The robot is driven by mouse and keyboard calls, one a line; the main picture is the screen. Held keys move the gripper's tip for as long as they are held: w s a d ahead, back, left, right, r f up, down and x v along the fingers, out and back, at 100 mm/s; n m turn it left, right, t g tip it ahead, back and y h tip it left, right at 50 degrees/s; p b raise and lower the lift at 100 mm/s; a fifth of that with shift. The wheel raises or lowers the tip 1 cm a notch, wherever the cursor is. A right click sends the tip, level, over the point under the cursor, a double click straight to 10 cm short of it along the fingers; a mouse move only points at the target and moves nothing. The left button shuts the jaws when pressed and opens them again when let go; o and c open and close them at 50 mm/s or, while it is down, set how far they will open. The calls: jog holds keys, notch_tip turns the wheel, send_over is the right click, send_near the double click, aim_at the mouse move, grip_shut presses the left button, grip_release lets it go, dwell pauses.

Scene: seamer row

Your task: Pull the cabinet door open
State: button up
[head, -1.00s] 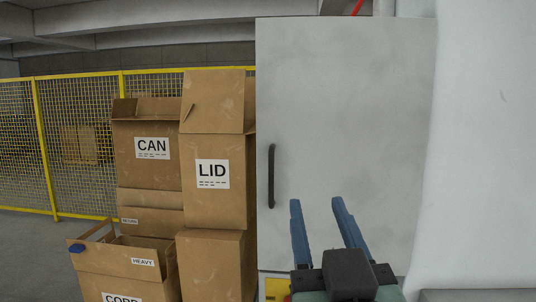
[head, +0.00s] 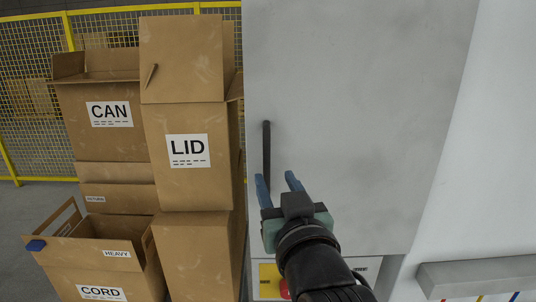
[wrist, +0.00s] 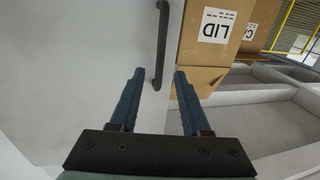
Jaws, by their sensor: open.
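The cabinet door (head: 350,110) is a tall, flat grey panel that looks shut. Its black vertical bar handle (head: 267,150) is near the door's left edge. My gripper (head: 277,180) is open and empty, with blue fingers pointing at the door close to the handle's lower part. In the wrist view the handle (wrist: 161,45) shows beyond the fingertips, and its end lies between the two lines of the fingers (wrist: 160,75). I see no contact between fingers and handle. The handle's lower end is partly hidden by a finger in the head view.
Stacked cardboard boxes, one marked LID (head: 187,185) and one marked CAN (head: 110,130), stand just left of the cabinet. An open CORD box (head: 100,270) is lower left. A yellow mesh fence (head: 30,100) is behind. A white wall (head: 480,180) is at right.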

aim_at(267, 162)
jog(key=w+p, duration=0.1)
jog(key=w, duration=0.1)
jog(key=w+a+p, duration=0.1)
jog(key=w, duration=0.2)
jog(key=shift+r, duration=0.15)
jog(key=shift+w+a, duration=0.15)
jog(key=shift+w, duration=0.55)
grip_shut()
jog(key=shift+s, duration=0.1)
dwell(0.6)
